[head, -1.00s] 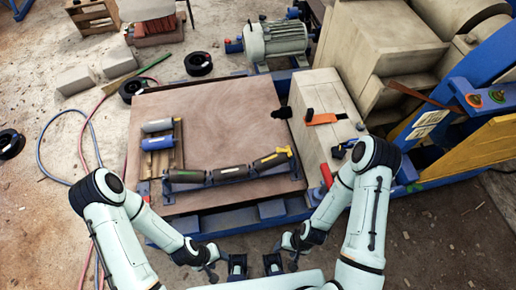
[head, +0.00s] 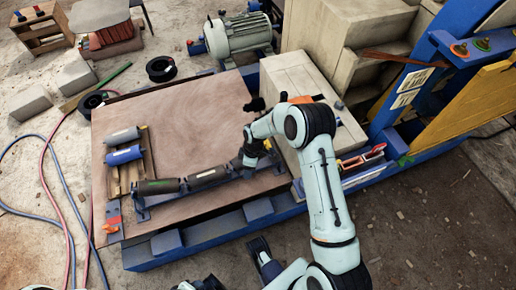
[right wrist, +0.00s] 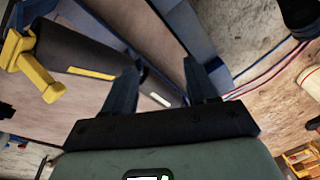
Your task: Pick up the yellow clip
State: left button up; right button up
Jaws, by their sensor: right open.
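The yellow clip (right wrist: 28,65) shows at the left of the right wrist view. It sits at the end of a dark roller, with one arm of it sticking out. In the head view it is hidden behind my right arm. My right gripper (right wrist: 162,82) is open and empty, with its two dark fingers apart. The clip lies to the left of the fingers, outside the gap between them. In the head view this gripper (head: 247,160) is over the right end of the roller row, partly hidden by its own wrist.
Dark rollers (head: 158,187) lie along the front of the brown plate (head: 185,115). Grey and blue rollers (head: 123,155) rest on a wooden rack at left. A beige block (head: 345,135) stands right of the plate. A red clamp (head: 362,160) lies beyond my right arm.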

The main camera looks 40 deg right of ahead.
jog(key=w+d+r+n+h+b, duration=0.2)
jog(key=w+d+r+n+b, duration=0.4)
jog(key=d+r, duration=0.45)
jog(key=f, duration=0.2)
jog(key=w+f, duration=0.1)
jog(key=f, duration=0.5)
jog(key=shift+w+b, duration=0.2)
jog(key=shift+b, duration=0.1)
jog(key=f, duration=0.1)
jog(key=f+b, duration=0.1)
jog(key=f, duration=0.3)
jog(key=shift+w+f, duration=0.15)
jog(key=shift+w, duration=0.1)
pick_arm(q)
jog(key=w+a+f+t+y, duration=0.1)
jog(key=w+a+f+t, duration=0.1)
jog(key=w+f, duration=0.5)
notch_tip(320, 180, down, 3)
jog(key=shift+w+a+r+n+t, duration=0.1)
jog(key=shift+w+a+n+t, duration=0.25)
jog(key=shift+a, duration=0.5)
pick_arm(e)
jog(key=c, duration=1)
